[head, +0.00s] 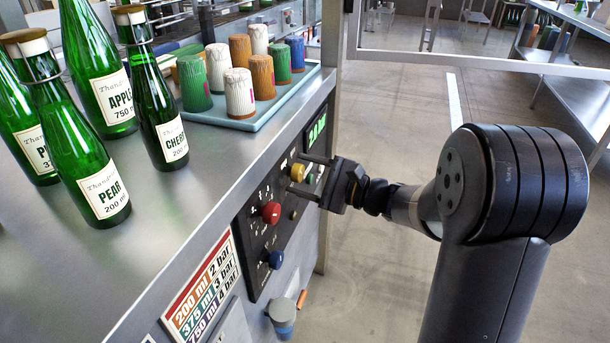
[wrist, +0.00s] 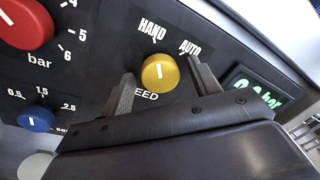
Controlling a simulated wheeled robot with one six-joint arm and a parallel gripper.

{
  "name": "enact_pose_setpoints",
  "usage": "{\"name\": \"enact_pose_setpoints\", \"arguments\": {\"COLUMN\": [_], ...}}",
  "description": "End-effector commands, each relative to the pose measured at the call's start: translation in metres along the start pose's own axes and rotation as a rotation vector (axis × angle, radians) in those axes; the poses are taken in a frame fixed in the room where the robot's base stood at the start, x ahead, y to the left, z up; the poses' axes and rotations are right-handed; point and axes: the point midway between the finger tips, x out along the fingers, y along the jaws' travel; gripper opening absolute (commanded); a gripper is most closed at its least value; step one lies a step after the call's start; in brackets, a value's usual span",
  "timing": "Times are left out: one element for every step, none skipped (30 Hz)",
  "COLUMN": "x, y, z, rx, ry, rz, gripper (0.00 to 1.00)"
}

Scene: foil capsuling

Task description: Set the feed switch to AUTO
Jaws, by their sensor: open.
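The feed switch is a yellow round knob (wrist: 158,72) on the dark control panel, with a white pointer line. In the wrist view the line stands almost upright in the picture, toward the HAND label (wrist: 152,30) rather than the AUTO label (wrist: 190,47) to its right. The FEED label below is partly hidden by my gripper. My gripper (wrist: 161,80) is open, with one finger on each side of the knob; I cannot tell whether they touch it. In the head view my gripper (head: 303,174) reaches the yellow knob (head: 297,172) from the right.
A red knob (head: 271,212) and a blue knob (head: 275,259) sit lower on the panel. A green display (wrist: 258,90) is right of the switch. The counter above carries green bottles (head: 100,190) and a tray (head: 240,122) of capsules.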

Motion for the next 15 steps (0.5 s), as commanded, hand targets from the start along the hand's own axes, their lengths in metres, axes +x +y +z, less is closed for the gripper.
{"name": "enact_pose_setpoints", "arguments": {"x": [-0.0001, -0.0002, -0.0002, -0.0002, -0.0002, -0.0003, -0.0003, -0.0003, -0.0003, -0.0003, -0.0003, -0.0003, -0.0003, -0.0003, -0.0003], "y": [0.0000, 0.0000, 0.0000, 0.0000, 0.0000, 0.0000, 0.0000, 0.0000, 0.0000, 0.0000, 0.0000, 0.0000, 0.0000, 0.0000, 0.0000], "z": [0.0000, 0.0000, 0.0000, 0.0000, 0.0000, 0.0000, 0.0000, 0.0000, 0.0000, 0.0000, 0.0000, 0.0000, 0.0000, 0.0000, 0.0000], "rx": [0.000, 0.000, 0.000, 0.000, 0.000, 0.000, 0.000, 0.000, 0.000, 0.000, 0.000, 0.000, 0.000, 0.000, 0.000], "ry": [0.000, 0.000, 0.000, 0.000, 0.000, 0.000, 0.000, 0.000, 0.000, 0.000, 0.000, 0.000, 0.000, 0.000, 0.000], "rz": [0.000, 0.000, 0.000, 0.000, 0.000, 0.000, 0.000, 0.000, 0.000, 0.000, 0.000, 0.000, 0.000, 0.000, 0.000], "gripper": [0.58, 0.55, 0.52, 0.50, 0.47, 0.44, 0.41, 0.39, 0.36, 0.33, 0.31, 0.28, 0.25, 0.23, 0.19]}}
